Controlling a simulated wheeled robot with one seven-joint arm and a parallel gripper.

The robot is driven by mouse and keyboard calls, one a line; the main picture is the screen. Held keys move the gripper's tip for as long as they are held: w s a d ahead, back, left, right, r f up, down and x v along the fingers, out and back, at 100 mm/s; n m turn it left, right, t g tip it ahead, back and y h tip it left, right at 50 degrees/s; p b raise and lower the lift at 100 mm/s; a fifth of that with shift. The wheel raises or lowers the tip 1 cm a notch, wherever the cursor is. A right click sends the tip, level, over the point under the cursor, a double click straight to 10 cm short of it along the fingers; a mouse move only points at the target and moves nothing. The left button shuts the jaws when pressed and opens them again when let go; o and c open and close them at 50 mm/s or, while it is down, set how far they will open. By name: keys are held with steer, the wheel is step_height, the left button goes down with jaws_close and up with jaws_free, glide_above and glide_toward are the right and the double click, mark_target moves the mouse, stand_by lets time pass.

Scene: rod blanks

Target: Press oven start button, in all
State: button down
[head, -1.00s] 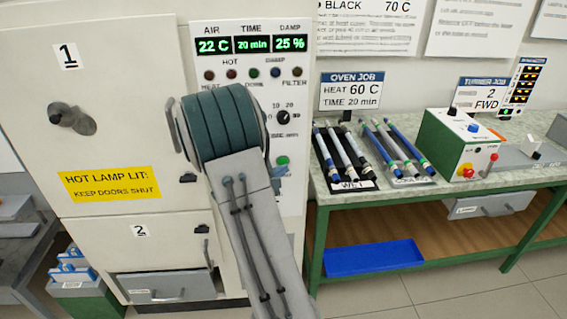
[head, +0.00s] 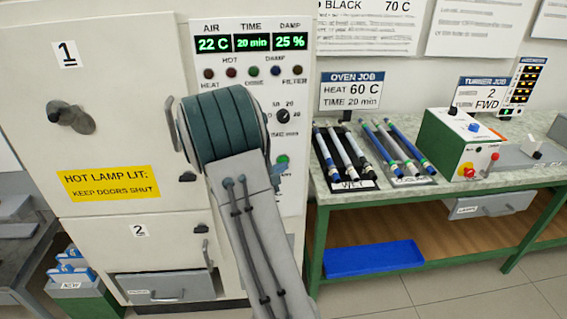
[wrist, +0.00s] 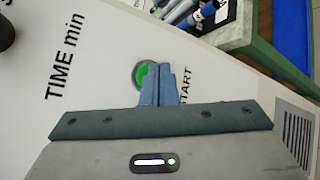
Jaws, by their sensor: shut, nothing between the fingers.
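The oven's start button (wrist: 141,75) is a green disc in a grey ring, with the word START beside it in the wrist view. It also shows small on the oven's white control panel in the head view (head: 283,160). My gripper (wrist: 159,67) is shut and empty, its blue fingertips over the right part of the button. I cannot tell whether they touch it. In the head view my gripper (head: 276,176) is mostly hidden behind my arm, just below the button. The oven display (head: 251,43) reads 22 C, 20 min and 25 %.
Oven door 1 (head: 110,110) and door 2 (head: 165,240) look shut. A dark dial (head: 283,116) sits above the button. At right, a green-framed bench (head: 440,190) holds racks of rods and a control box (head: 455,145). A blue tray (head: 373,258) lies on its lower shelf.

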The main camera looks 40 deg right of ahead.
steer(key=shift+w+d+b, duration=0.2)
steer(key=shift+w+b, duration=0.1)
stand_by(0.5)
stand_by(0.4)
steer(key=shift+s+a+b, duration=0.4)
steer(key=shift+s+b, duration=0.15)
steer(key=shift+s, duration=0.1)
steer(key=s+a, duration=0.1)
steer(key=s+b, duration=0.1)
steer(key=s, duration=0.1)
steer(key=s+a+b, duration=0.1)
steer(key=shift+s+a, duration=0.15)
steer(key=shift+a, duration=0.2)
stand_by(0.7)
